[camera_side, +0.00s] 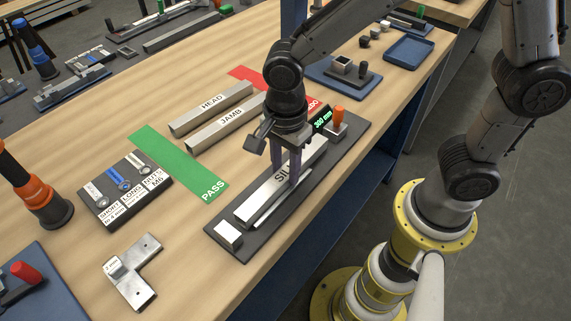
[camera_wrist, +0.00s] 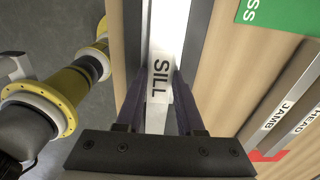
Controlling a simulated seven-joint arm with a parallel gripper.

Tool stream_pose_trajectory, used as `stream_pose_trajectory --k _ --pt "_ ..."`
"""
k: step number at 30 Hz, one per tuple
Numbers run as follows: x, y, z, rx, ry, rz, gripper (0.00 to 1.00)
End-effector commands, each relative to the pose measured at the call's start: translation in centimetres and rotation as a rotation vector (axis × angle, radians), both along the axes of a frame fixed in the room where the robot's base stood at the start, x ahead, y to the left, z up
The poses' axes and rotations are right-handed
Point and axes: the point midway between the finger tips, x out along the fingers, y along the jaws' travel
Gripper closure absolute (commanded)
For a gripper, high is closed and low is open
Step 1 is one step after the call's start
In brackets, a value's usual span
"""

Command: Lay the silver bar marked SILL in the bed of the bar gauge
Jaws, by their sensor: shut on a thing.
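The silver bar marked SILL (camera_side: 254,205) lies lengthwise over the bed of the dark bar gauge (camera_side: 303,192), between a white end block (camera_side: 228,235) and the orange-handled far end (camera_side: 338,117). My gripper (camera_side: 287,174) is shut on the bar near its middle, one finger on each side. The bar looks level and in line with the gauge. I cannot tell whether it rests on the bed or is held just above it. In the wrist view the bar (camera_wrist: 158,112) runs between my fingers (camera_wrist: 159,88). The gauge display (camera_side: 322,120) reads 300 mm.
Bars marked HEAD (camera_side: 210,107) and JAMB (camera_side: 226,124) lie left of the gauge. A green PASS strip (camera_side: 180,163) and a red strip (camera_side: 246,76) flank them. A labelled dark block (camera_side: 125,192) and a metal angle piece (camera_side: 133,272) stand nearer. Bare wood surrounds them.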

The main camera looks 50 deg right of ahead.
Motion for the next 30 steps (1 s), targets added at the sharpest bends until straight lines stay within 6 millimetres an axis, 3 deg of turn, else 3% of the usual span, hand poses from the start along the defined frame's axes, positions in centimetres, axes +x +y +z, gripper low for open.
stream_pose_trajectory --k 13,14,18,20,26,30 --pt "-0.03 -0.02 -0.62 -0.001 0.001 0.0 1.0" --pt "-0.03 -0.01 -0.63 0.0 0.001 0.0 0.61" --pt "-0.02 -0.01 -0.62 0.0 0.001 0.0 0.36" --pt "-0.03 -0.02 -0.62 0.0 0.001 0.0 0.28" --pt "-0.03 -0.02 -0.62 0.0 0.001 0.0 0.28" --pt "-0.04 -0.02 -0.64 -0.001 0.001 0.0 0.03"
